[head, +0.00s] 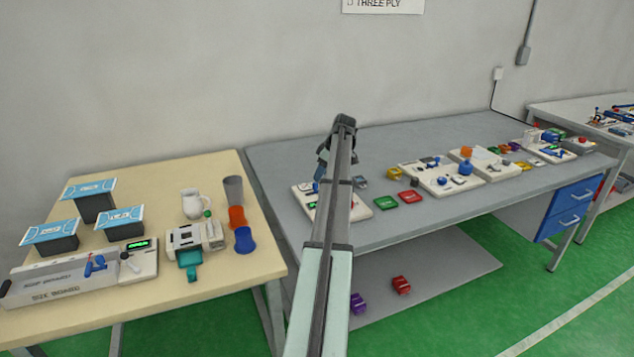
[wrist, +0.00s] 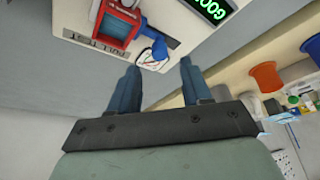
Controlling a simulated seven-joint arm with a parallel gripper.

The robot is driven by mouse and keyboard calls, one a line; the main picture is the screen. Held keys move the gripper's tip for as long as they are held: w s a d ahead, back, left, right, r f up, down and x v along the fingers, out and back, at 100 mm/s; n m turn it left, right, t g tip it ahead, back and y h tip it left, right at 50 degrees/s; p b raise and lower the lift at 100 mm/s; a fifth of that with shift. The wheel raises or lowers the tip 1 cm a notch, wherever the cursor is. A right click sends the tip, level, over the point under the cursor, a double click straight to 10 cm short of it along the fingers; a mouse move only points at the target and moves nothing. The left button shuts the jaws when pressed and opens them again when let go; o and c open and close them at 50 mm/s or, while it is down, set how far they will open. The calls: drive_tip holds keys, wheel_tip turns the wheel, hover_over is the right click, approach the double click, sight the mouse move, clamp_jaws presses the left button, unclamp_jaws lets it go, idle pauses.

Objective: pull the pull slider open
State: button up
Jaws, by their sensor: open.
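In the wrist view a white panel (wrist: 172,15) carries a red housing (wrist: 112,27) with a blue part in it. A label starting with "PULL" (wrist: 88,43) runs along the panel beside the housing, so this looks like the pull slider. A blue knob-like piece (wrist: 157,48) sits right of the housing. My gripper (wrist: 158,68) is open and empty, its two blue fingers apart and pointing toward the panel's edge near the blue piece. In the head view my gripper (head: 321,168) is above the white board (head: 360,211) at the grey table's left end; my arm hides most of that board.
A green digital display (wrist: 212,8) is on the same panel. Green (head: 386,202) and red (head: 411,197) blocks lie right of the board on the grey table (head: 420,232). More device boards stand further right. A beige table (head: 130,315) with boxes and cups stands left.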

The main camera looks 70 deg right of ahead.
sight(316, 183)
drive_tip(key=shift+x, duration=2.5)
clamp_jaws()
